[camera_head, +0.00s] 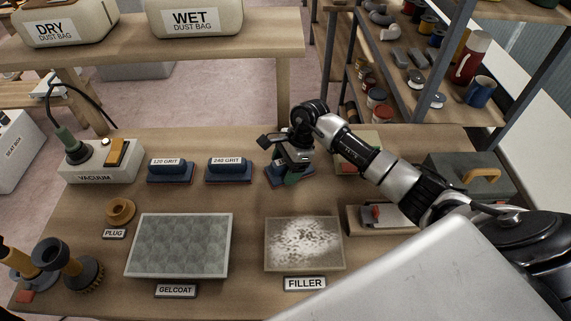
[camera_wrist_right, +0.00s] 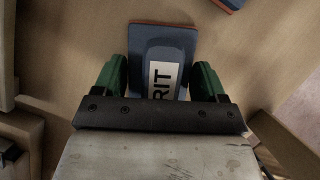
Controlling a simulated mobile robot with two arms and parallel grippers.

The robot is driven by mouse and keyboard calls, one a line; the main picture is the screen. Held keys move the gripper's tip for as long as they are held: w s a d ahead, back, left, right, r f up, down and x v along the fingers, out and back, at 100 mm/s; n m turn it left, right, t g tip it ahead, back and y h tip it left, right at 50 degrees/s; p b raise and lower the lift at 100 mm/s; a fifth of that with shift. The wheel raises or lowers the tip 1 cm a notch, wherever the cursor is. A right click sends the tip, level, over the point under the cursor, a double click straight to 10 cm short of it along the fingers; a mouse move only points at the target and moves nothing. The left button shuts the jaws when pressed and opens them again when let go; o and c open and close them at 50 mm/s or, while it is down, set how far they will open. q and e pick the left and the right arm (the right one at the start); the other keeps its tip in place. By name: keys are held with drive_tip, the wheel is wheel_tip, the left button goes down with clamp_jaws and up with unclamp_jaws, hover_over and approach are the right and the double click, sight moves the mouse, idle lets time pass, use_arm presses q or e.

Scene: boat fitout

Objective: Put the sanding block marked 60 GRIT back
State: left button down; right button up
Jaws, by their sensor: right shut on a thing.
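My right gripper (camera_head: 290,177) is over the back middle of the bench, shut on a blue sanding block (camera_head: 272,179). In the right wrist view, the green fingers (camera_wrist_right: 158,82) stand on both sides of this block (camera_wrist_right: 178,36). Its white label shows only "RIT"; the grit number is hidden. The block is in line with the blue blocks marked 120 GRIT (camera_head: 170,174) and 240 GRIT (camera_head: 229,173), right of them. I cannot tell whether it touches the bench. My left gripper is not in view.
The bench (camera_head: 200,200) also holds a vacuum unit (camera_head: 100,172) at left, a GELCOAT panel (camera_head: 180,246) and a FILLER panel (camera_head: 304,244) in front, and a grey toolbox (camera_head: 470,176) at right. A shelf with dust bags (camera_head: 195,17) stands behind.

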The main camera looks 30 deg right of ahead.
drive_tip(key=shift+f, duration=0.15)
drive_tip(key=o, duration=0.8)
drive_tip(key=b+v, duration=0.2)
drive_tip(key=v, duration=1)
